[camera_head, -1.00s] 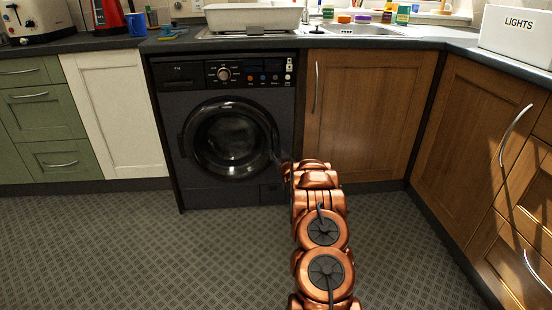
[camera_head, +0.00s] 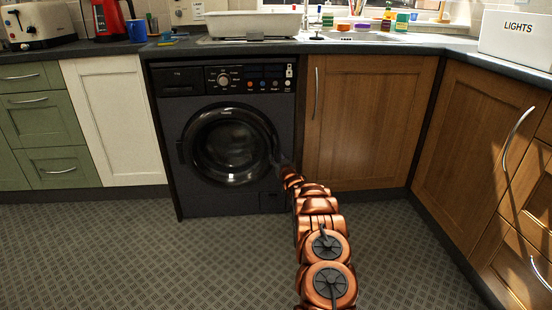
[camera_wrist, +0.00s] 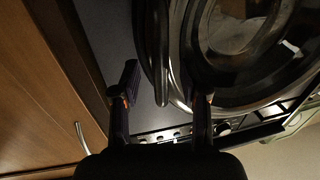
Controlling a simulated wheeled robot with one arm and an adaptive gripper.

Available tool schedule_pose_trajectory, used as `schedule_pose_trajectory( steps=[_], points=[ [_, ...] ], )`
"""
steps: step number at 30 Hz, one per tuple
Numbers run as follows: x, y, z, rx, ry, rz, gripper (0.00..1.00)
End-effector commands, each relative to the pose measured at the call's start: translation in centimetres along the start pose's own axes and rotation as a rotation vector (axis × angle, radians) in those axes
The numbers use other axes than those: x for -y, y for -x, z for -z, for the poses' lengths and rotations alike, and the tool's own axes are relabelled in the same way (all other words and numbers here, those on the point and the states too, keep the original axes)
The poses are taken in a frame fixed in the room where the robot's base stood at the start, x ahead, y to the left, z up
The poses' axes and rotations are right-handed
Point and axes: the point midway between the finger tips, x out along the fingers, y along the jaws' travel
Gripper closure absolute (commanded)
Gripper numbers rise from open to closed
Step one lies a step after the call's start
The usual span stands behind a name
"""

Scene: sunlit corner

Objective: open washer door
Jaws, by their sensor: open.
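The washer (camera_head: 230,205) is a dark front-loader under the counter. Its round door (camera_head: 231,146) has a glossy black ring and dark glass, and looks shut in the head view. My gripper (camera_head: 280,161) is at the door's right edge; its fingers are small and dark there. In the wrist view, my gripper (camera_wrist: 167,82) is open, with one finger over the dark front panel and the other over the door ring (camera_wrist: 222,95). A curved outer rim of the door (camera_wrist: 158,55) runs between the fingers. I cannot tell whether either finger touches it.
A wooden cabinet (camera_head: 368,120) stands right of the washer, with a vertical handle (camera_head: 316,88); a white cabinet (camera_head: 115,120) stands left. The washer's control panel (camera_head: 225,78) is above the door. The patterned floor (camera_head: 130,250) in front is clear.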

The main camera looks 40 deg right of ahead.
Motion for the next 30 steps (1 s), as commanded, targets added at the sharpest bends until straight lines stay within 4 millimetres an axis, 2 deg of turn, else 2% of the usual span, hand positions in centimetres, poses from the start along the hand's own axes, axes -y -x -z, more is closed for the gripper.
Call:
schedule_pose_trajectory(
  steps=[15, 30],
  points=[
    [0.0, -2.5, -0.1, -0.002, 0.0, 0.002, 0.56],
    [0.0, -3.0, -0.1, 0.002, -0.002, -0.001, 0.56]
  ],
)
